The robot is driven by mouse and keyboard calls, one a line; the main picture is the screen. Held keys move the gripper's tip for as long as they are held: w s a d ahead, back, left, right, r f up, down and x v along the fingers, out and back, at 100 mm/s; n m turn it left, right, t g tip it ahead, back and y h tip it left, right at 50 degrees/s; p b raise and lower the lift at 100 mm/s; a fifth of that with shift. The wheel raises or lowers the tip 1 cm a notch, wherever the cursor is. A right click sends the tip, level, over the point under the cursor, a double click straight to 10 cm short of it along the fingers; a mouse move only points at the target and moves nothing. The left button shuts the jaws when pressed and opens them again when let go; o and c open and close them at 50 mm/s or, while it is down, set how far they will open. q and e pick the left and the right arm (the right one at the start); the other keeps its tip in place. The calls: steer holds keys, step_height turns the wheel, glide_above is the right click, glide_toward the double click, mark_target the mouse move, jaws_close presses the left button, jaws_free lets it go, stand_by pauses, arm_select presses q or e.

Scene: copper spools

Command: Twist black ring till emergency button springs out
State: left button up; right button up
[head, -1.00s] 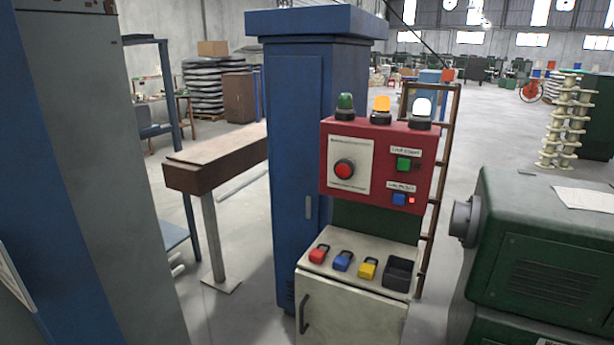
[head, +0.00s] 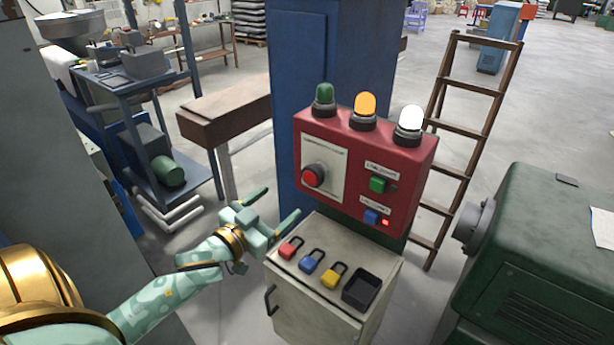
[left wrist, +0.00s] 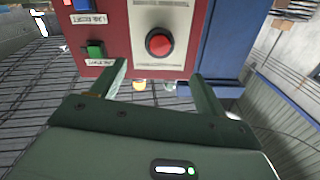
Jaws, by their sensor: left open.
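The emergency button (head: 313,175) is a red round cap on a pale plate at the left of the red control box (head: 408,160). A dark ring surrounds its base. It also shows in the left wrist view (left wrist: 159,43), beyond and between the fingertips. My left gripper (head: 272,207) is open and empty. It is in front of the box, to the left of and lower than the button, and apart from it. In the left wrist view its two fingers (left wrist: 158,82) stand wide apart. My right gripper is not in view.
Below the box, a pale cabinet (head: 325,298) carries red, blue and yellow padlocks and a black tray (head: 361,289). Green (head: 378,184) and blue buttons sit right of the emergency button. A ladder (head: 462,135) leans behind; a green machine (head: 540,255) stands right. A blue cabinet (head: 345,60) is behind.

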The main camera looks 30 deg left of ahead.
mark_target(309, 179)
arm_select(q)
steer(key=w, duration=0.8)
steer(key=w+d+p, duration=0.1)
steer(key=w, duration=0.2)
steer(key=shift+w, duration=0.4)
steer(key=c, duration=1)
